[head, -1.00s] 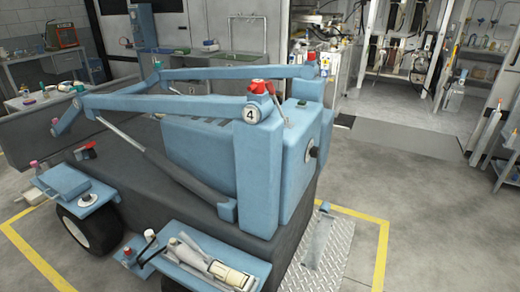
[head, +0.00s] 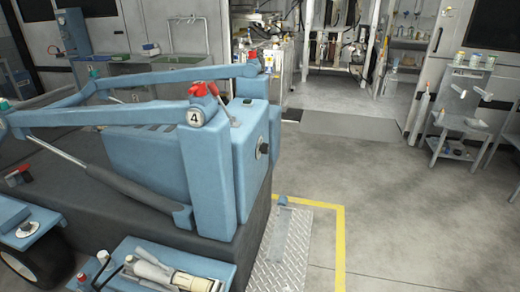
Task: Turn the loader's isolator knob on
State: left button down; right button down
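The blue loader (head: 140,155) fills the left half of the head view. A round black knob (head: 262,151) sits on the right side face of its blue rear housing (head: 246,150); it looks like the isolator knob. Its pointer position is too small to read. A red-topped part (head: 203,89) and a thin lever are on top of the housing, above a round plate marked 4 (head: 195,117). Neither of my grippers shows in this view.
A diamond-plate step (head: 283,252) lies beside the loader, within a yellow floor line (head: 340,240). A blue ledge at the bottom holds bottles and a cream-coloured tool (head: 165,272). The floor (head: 420,220) to the right is open, up to a grey shelf stand (head: 462,115).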

aim_at(264, 148)
jog(key=z, duration=1.9)
jog(key=i, duration=1.45)
jog(key=u, duration=3.3)
